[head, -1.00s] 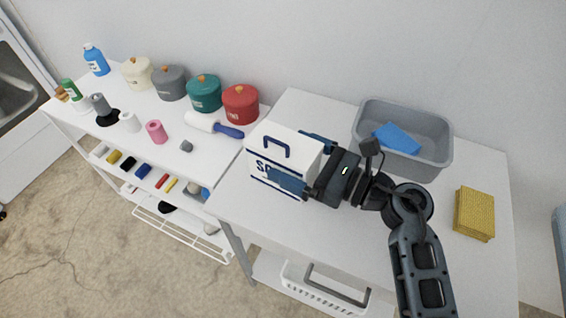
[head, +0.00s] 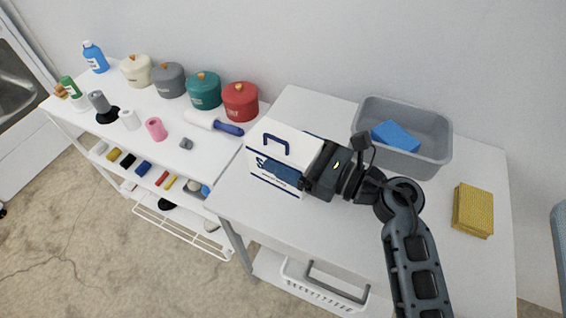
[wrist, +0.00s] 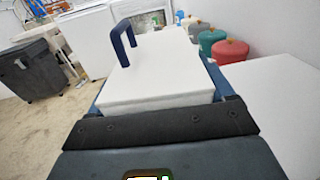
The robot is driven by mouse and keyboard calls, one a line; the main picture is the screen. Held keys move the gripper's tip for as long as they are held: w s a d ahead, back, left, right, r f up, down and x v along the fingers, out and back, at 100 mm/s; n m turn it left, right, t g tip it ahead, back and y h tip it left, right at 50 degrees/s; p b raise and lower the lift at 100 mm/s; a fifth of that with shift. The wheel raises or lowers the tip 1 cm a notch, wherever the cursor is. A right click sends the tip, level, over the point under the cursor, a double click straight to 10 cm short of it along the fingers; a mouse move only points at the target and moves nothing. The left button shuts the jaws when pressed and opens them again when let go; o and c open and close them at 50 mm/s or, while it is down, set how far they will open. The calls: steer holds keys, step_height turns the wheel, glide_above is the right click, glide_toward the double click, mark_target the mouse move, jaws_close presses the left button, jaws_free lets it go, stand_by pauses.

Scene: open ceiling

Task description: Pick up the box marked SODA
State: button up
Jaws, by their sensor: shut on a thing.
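The white SODA box (head: 289,141) with a blue handle on its lid and blue lettering on its front is at the left end of the right table. In the wrist view the box's white lid (wrist: 155,80) and blue handle fill the space ahead of my gripper. My gripper (head: 290,165) is shut on the box from its right side, with a blue finger along the front face partly covering the lettering. The box looks upright. I cannot tell whether its base touches the table.
A grey bin (head: 441,135) with a blue cloth (head: 395,136) stands behind my arm. A yellow sponge stack (head: 473,210) lies at the right. A red pot (head: 240,101) and a blue-handled roller (head: 213,123) are left of the box. The table front is clear.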

jaws_close()
steer(key=shift+r, duration=0.15)
steer(key=shift+r, duration=0.1)
